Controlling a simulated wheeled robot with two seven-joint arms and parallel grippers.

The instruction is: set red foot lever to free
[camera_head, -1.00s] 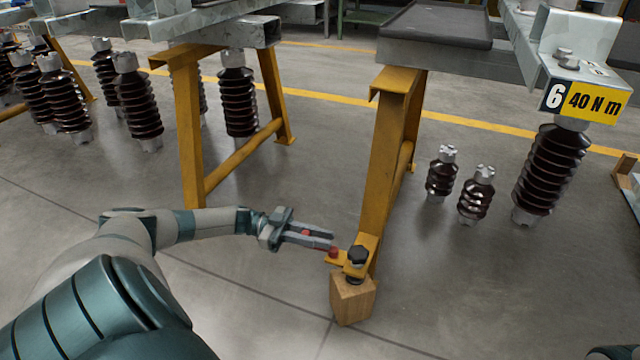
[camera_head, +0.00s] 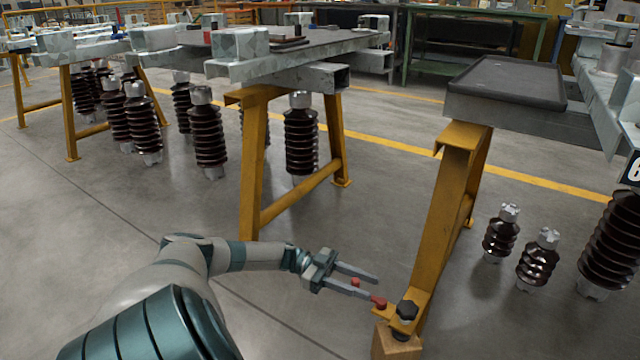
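The red foot lever shows as a small red knob (camera_head: 379,302) at the end of a yellow foot plate (camera_head: 394,313) at the base of a yellow trestle leg. A small red spot (camera_head: 355,282) shows between the fingers. My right gripper is not in view.
The yellow trestle leg (camera_head: 450,215) rises just right of my gripper, under a dark-topped bench (camera_head: 510,82). Another yellow trestle (camera_head: 253,165) stands behind to the left. Brown ribbed insulators (camera_head: 498,235) stand on the floor at right. The floor left of the gripper is clear.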

